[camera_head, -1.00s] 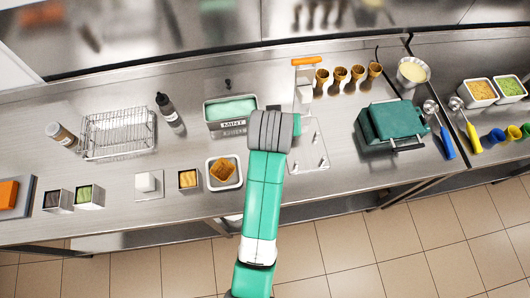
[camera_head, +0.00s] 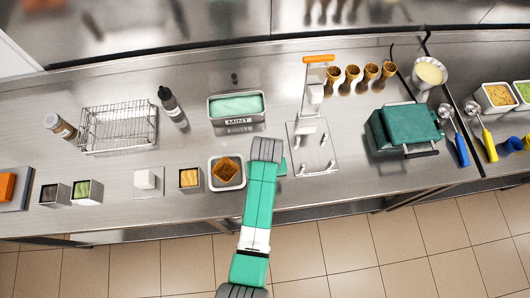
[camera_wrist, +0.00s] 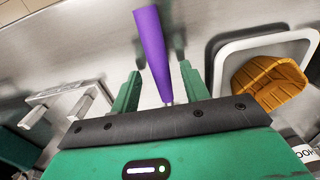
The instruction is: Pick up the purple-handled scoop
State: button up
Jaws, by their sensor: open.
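The scoop's purple handle (camera_wrist: 150,45) shows in the wrist view, pointing away from the hand. Its near end lies between the two green fingers of my gripper (camera_wrist: 160,68), which is open with a gap on each side of the handle. I cannot tell whether the fingers are level with the handle or above it. The scoop's head is hidden or out of frame.
A white tub (camera_head: 213,185) with brown waffle pieces (camera_head: 226,170) stands close left of my arm. A metal stand with rods (camera_head: 314,150) is on its right. The mint tub (camera_head: 236,121) is behind. A green waffle iron (camera_head: 402,128) and a blue-handled scoop (camera_head: 461,150) lie farther right.

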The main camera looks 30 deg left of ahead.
jog(key=shift+f, duration=0.55)
grip_shut()
jog(key=shift+r, duration=0.1)
